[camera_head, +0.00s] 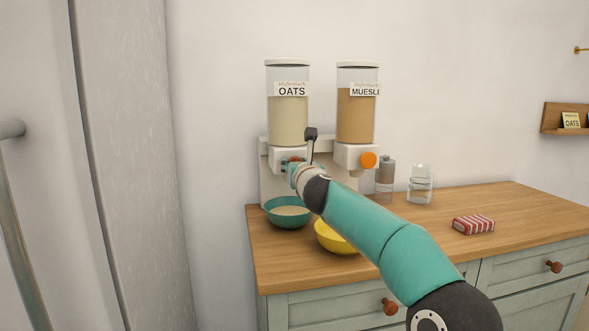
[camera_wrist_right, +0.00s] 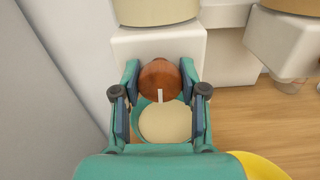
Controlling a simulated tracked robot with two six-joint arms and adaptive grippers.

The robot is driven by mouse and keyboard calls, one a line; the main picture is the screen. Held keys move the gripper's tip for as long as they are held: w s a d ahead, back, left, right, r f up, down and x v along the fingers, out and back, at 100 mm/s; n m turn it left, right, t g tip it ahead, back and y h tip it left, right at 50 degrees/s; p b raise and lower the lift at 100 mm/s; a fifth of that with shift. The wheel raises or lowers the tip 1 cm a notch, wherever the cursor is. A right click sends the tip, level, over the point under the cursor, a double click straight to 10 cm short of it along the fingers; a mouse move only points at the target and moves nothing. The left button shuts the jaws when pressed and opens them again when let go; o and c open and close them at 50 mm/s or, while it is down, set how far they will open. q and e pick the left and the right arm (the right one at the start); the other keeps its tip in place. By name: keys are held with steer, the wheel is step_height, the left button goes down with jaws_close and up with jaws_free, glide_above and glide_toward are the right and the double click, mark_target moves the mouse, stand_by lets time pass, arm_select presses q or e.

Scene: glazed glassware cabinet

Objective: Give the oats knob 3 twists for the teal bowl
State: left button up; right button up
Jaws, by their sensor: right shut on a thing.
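The oats dispenser (camera_head: 288,115) stands on the left, labelled OATS and well filled with pale oats. Its reddish-brown knob (camera_wrist_right: 160,78) sits between the fingers of my right gripper (camera_head: 291,165), which is shut on it. A white mark on the knob points down in the right wrist view. The knob is mostly hidden by my gripper in the head view. The teal bowl (camera_head: 285,222) stands below the oats outlet and holds pale oats (camera_wrist_right: 172,125). My left gripper is not in view.
The muesli dispenser (camera_head: 357,115) with an orange knob (camera_head: 368,160) stands to the right. A yellow bowl (camera_head: 330,240) is partly behind my arm. A shaker (camera_head: 385,180), a glass jar (camera_head: 420,185) and a red striped packet (camera_head: 473,225) stand on the wooden counter (camera_head: 500,205).

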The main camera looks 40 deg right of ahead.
steer(key=m, duration=0.2)
steer(key=f+m+b, duration=0.1)
steer(key=m, duration=0.1)
steer(key=shift+w+m, duration=0.15)
steer(key=shift+m, duration=0.15)
steer(key=m+b, duration=0.1)
steer(key=m, duration=0.3)
steer(key=shift+a+m, duration=0.1)
steer(key=shift+m, duration=0.2)
steer(key=m+b, duration=0.1)
steer(key=m, duration=0.3)
steer(key=shift+m+b, duration=0.7)
steer(key=shift+m, duration=1.4)
steer(key=o, duration=1.1)
steer(key=shift+r, duration=0.15)
steer(key=shift+o, duration=0.2)
steer(key=shift+r, duration=0.1)
